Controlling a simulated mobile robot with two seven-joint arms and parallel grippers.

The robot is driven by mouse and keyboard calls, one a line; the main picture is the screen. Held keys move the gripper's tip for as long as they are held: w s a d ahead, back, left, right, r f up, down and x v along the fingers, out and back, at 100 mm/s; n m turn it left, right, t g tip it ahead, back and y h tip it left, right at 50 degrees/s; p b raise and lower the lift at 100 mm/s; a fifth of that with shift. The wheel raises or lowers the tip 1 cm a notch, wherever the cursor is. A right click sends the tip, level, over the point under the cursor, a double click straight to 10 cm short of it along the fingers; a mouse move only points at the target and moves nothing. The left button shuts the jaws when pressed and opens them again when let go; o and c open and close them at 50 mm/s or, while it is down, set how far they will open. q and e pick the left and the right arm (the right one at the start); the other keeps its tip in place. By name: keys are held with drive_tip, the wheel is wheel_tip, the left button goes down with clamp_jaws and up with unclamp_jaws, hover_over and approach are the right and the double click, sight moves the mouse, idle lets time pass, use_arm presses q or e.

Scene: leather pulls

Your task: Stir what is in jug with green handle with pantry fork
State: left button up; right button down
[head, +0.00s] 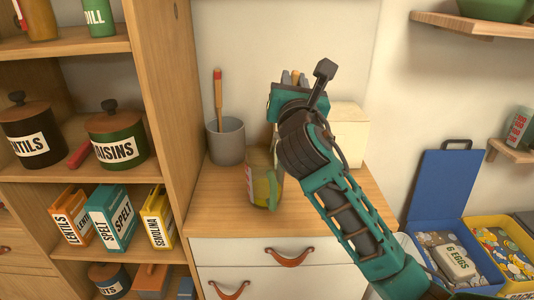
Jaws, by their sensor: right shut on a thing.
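The jug with green handle (263,183) stands on the wooden counter, with something yellow-green showing in its lower part. My right gripper (283,120) is above the jug, largely hidden behind its own wrist. It is shut on a thin, pale utensil, taken to be the pantry fork (275,142), which runs down toward the jug's mouth. Whether its tip touches the contents is hidden. My left gripper is out of view.
A grey cup (226,145) holding a red-and-wood handled utensil (218,92) stands left of the jug. A cream box (348,135) is behind my right arm. A wooden shelf unit (186,120) borders the left. The counter front (225,222) is clear.

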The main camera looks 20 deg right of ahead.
drive_tip(key=shift+r, duration=2.5)
